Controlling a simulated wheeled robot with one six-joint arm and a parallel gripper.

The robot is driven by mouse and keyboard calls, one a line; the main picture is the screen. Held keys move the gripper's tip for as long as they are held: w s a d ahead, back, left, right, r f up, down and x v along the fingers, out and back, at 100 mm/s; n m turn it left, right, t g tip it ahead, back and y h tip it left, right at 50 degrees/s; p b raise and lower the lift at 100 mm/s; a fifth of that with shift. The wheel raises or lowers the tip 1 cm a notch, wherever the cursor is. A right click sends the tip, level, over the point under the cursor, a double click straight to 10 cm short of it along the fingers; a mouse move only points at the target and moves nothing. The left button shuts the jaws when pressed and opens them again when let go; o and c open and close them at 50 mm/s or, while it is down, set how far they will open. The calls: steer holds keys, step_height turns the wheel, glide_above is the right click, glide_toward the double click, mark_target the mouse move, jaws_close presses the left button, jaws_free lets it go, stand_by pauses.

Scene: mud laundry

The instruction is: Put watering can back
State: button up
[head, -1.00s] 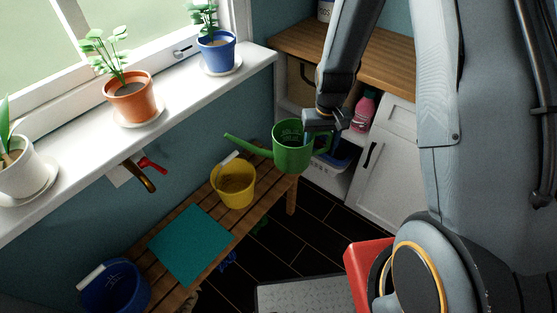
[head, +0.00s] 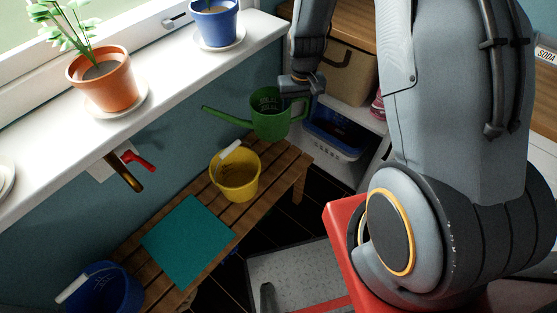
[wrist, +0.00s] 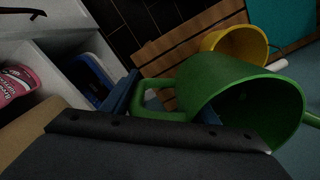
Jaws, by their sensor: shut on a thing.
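The green watering can (head: 268,114) hangs in my gripper (head: 301,88), above the far end of the slatted wooden bench (head: 289,163). Its spout points left toward the wall in the head view. In the wrist view the can (wrist: 225,88) fills the right side, with its handle between my fingers (wrist: 165,100). My gripper is shut on the can. A teal mat (head: 187,241) lies bare on the bench, nearer than the can.
A yellow bucket (head: 236,178) stands on the bench between can and mat. A blue bucket (head: 103,289) is at the near end. A red-handled tap (head: 128,172) juts from the wall. Potted plants line the white sill (head: 165,92). A shelf with a blue-lined basket (head: 335,137) stands right of the can.

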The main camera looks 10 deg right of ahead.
steer(key=shift+m, duration=0.6)
steer(key=w+d+f+b, duration=0.1)
steer(key=w+f+b, duration=0.1)
steer(key=f+b, duration=0.3)
steer(key=w+d+f+b, duration=0.2)
steer(key=f+b, duration=0.3)
steer(key=f, duration=0.9)
steer(key=w+d+f+b, duration=0.2)
steer(key=f+b, duration=0.3)
steer(key=f, duration=0.4)
steer(key=shift+w+d+f, duration=0.2)
steer(key=shift+w+f, duration=0.05)
steer(key=shift+f, duration=0.05)
steer(key=shift+f+b, duration=0.15)
steer(key=shift+b, duration=0.2)
steer(key=o, duration=1.7)
